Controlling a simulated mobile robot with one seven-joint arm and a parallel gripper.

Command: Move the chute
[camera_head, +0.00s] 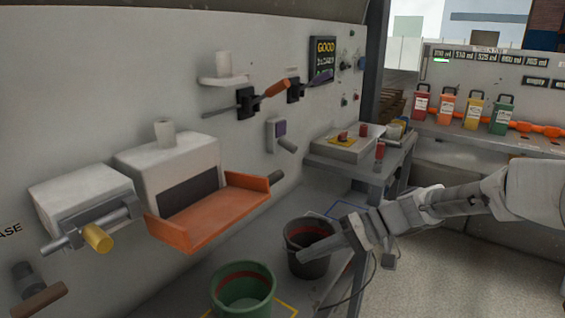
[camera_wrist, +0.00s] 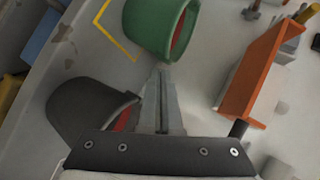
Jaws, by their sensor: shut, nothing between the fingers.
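The orange chute (camera_head: 205,218) is a tray with raised ends, set at the front of a white wall box, with a dark handle (camera_head: 277,177) at its right end. In the wrist view the chute (camera_wrist: 262,68) is at the right, with its dark handle (camera_wrist: 238,128) at the lower end. My gripper (camera_head: 304,251) is shut and empty, in front of the dark bucket and apart from the chute, to its lower right. In the wrist view its closed fingers (camera_wrist: 162,72) point between the two buckets, left of the chute.
A green bucket (camera_head: 243,292) and a dark bucket (camera_head: 306,232) stand below the chute, near yellow and blue floor outlines. A yellow-knobbed lever (camera_head: 98,238) is left of the chute. An orange-handled lever (camera_head: 276,88) is on the wall above. A grey side table (camera_head: 345,170) stands behind.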

